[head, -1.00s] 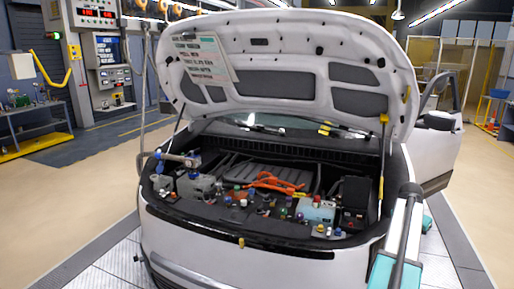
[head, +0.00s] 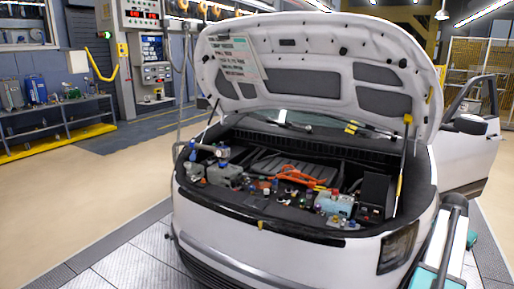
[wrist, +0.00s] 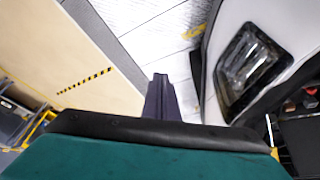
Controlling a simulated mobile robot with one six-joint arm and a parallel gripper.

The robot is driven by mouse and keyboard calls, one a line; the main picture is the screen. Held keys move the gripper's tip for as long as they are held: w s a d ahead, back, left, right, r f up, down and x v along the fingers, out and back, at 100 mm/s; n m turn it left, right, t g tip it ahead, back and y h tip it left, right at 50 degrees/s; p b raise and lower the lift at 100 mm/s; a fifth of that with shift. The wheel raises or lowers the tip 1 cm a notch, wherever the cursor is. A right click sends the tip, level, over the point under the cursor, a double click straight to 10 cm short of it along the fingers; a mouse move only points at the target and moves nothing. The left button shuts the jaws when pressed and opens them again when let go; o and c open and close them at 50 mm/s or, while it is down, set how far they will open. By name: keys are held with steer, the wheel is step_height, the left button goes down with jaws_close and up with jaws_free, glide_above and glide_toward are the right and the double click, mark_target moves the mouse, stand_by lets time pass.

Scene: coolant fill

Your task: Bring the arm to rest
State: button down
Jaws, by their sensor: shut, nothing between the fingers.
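My gripper (wrist: 162,98) shows in the wrist view as dark fingers close together, with nothing between them. It is over the floor beside the car, apart from the headlight (wrist: 250,68) at its right. In the head view my arm is at the lower right, beside the car's front corner, and the gripper itself is out of sight there. The white car (head: 290,252) stands with its hood (head: 318,70) propped up and its engine bay open. Orange cables (head: 300,176) and a pale blue reservoir (head: 336,203) show in the bay.
A workbench (head: 60,124) with a yellow base stands at the left, next to a control panel (head: 152,60). The car's side door (head: 472,140) is open at the right. The tan floor (head: 80,195) left of the car is clear.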

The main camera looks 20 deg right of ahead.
steer(key=w+a+f+n+y+b, duration=0.15)
steer(key=w+a+f+n, duration=0.25)
steer(key=w+a+f, duration=1.25)
steer(key=w+a+f+n+y, duration=0.1)
steer(key=w+a+f, duration=0.1)
steer(key=a+f, duration=0.45)
steer(key=w+a+f+n+g, duration=0.15)
steer(key=a+f, duration=0.25)
steer(key=a, duration=0.6)
steer(key=w+a+f+n+y, duration=0.1)
steer(key=w+a+f, duration=0.2)
steer(key=a+f, duration=0.35)
steer(key=s+a+f+n+g+b, duration=0.15)
steer(key=s+a+f, duration=0.3)
steer(key=a, duration=0.75)
steer(key=s+a+f+n, duration=0.35)
steer(key=a+f, duration=0.25)
steer(key=a, duration=0.6)
steer(key=s+a+f+n+g, duration=0.1)
steer(key=s+a+f+n, duration=0.1)
steer(key=s+a, duration=0.4)
steer(key=s+a+f+n+g, duration=0.1)
steer(key=s+a, duration=0.4)
steer(key=s, duration=0.9)
steer(key=shift+a+f+n+y+b, duration=0.3)
steer(key=shift+a+f+n+y, duration=0.15)
steer(key=shift+n, duration=0.7)
